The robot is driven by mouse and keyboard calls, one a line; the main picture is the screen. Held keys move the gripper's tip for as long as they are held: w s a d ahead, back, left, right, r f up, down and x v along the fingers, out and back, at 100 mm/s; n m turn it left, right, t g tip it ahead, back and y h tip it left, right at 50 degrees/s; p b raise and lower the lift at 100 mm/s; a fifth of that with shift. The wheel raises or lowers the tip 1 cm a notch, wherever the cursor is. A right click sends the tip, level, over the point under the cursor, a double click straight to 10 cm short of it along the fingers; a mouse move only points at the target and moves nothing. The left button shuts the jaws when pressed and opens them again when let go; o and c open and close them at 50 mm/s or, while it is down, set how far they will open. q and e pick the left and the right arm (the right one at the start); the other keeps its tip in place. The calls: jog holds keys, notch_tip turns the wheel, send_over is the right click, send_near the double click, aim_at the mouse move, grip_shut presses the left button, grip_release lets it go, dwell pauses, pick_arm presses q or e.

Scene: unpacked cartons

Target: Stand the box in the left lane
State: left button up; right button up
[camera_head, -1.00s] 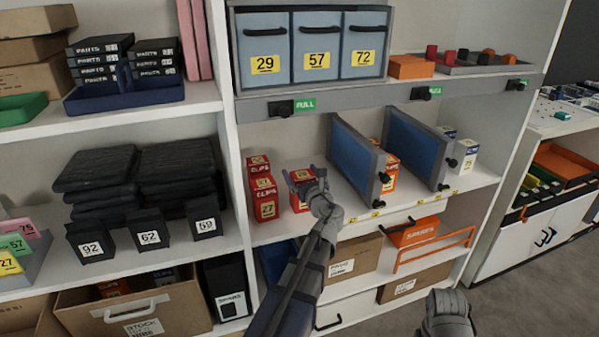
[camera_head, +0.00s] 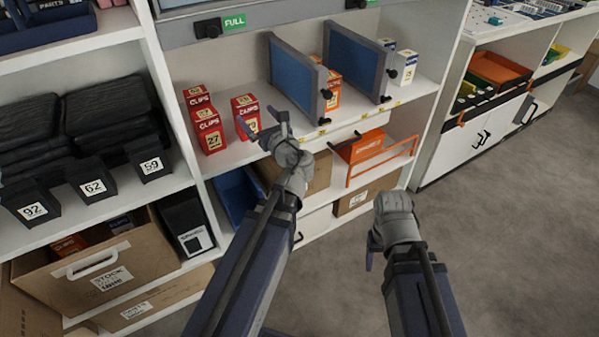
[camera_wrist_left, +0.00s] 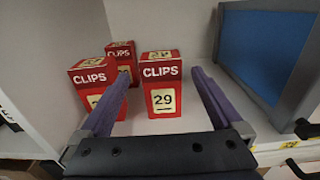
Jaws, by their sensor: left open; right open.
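A red clips box with a 29 label (camera_wrist_left: 161,85) stands upright on the shelf in the left lane, left of the first blue divider (camera_head: 298,80). It also shows in the head view (camera_head: 244,112). My left gripper (camera_head: 262,124) is open in front of it; in the left wrist view its fingers (camera_wrist_left: 161,78) flank the box with gaps on both sides. Two more red clips boxes stand to its left, a front one (camera_head: 208,134) and one behind (camera_head: 197,96). My right gripper (camera_head: 371,250) is open and empty, low in front of the shelves, away from the boxes.
A second divider (camera_head: 357,62) bounds the middle lane, where orange-red boxes (camera_head: 332,92) stand. White-blue boxes (camera_head: 404,66) stand further right. An orange bin (camera_head: 362,146) and carton (camera_head: 365,192) sit below. The floor at right is clear.

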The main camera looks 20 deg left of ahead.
pick_arm(q)
jog(key=s+d+f+n+g+h, duration=0.3)
jog(key=d+f+n, duration=0.2)
jog(key=f+n, duration=0.2)
jog(key=s+d+f+n+g+h, duration=0.3)
jog(key=s+d+f+n, duration=0.15)
jog(key=f+n, duration=0.2)
jog(key=s+d+f+n+g+h, duration=0.3)
jog(key=s+d, duration=0.3)
jog(key=d, duration=0.3)
jog(key=s+d+f+n+g+h, duration=0.3)
jog(key=s+d+f+n, duration=0.2)
jog(key=d, duration=0.4)
jog(key=shift+s+d+f+n, duration=0.15)
jog(key=shift+s+d+n, duration=0.15)
jog(key=shift+s, duration=0.25)
jog(key=shift+a, duration=0.1)
